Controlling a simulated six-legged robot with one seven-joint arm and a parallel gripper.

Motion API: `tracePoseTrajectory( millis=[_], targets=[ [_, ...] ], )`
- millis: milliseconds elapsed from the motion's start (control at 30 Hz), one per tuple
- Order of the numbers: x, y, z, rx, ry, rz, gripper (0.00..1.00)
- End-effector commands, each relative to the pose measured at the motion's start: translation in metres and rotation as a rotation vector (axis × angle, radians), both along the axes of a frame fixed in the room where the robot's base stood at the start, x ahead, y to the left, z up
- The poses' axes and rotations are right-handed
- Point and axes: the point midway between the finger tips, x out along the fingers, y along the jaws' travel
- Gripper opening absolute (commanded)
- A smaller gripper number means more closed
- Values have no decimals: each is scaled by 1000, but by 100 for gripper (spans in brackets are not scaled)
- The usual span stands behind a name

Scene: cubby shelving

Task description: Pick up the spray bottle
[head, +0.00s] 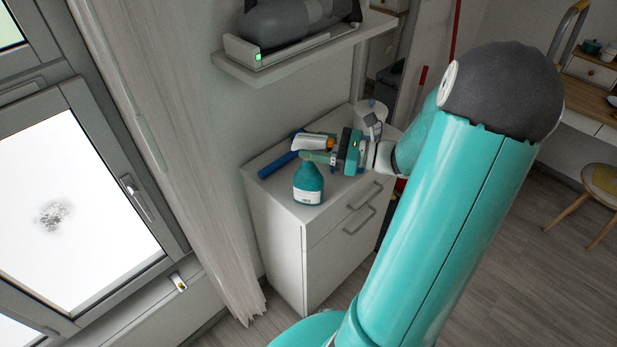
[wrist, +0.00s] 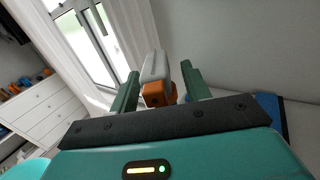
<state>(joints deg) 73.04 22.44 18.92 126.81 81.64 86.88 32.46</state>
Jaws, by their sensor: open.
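The spray bottle (head: 308,187) stands upright on top of the white cabinet (head: 262,182) in the head view. It has a teal body, a white label and a white and orange spray head. My gripper (head: 316,156) is at the height of the spray head, and its near finger partly covers the neck. In the wrist view the spray head (wrist: 155,78) shows between the two green fingers of my open gripper (wrist: 160,73), with a gap on the right side. Contact on the left side is unclear. The bottle's body is hidden in the wrist view.
A blue cylindrical item (head: 277,165) lies behind the bottle. A wall shelf (head: 290,67) with a grey device (head: 285,20) hangs above. A curtain (head: 190,150) and window are to the left.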

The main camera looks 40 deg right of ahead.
Motion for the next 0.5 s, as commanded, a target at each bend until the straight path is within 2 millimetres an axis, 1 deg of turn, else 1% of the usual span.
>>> tracePoseTrajectory(
  millis=[67,200,300,500],
  targets=[
    [0,0,0,0,0,0,45],
    [0,0,0,0,0,0,18],
    [0,0,0,0,0,0,0],
    [0,-1,0,0,0,0,0]
  ],
)
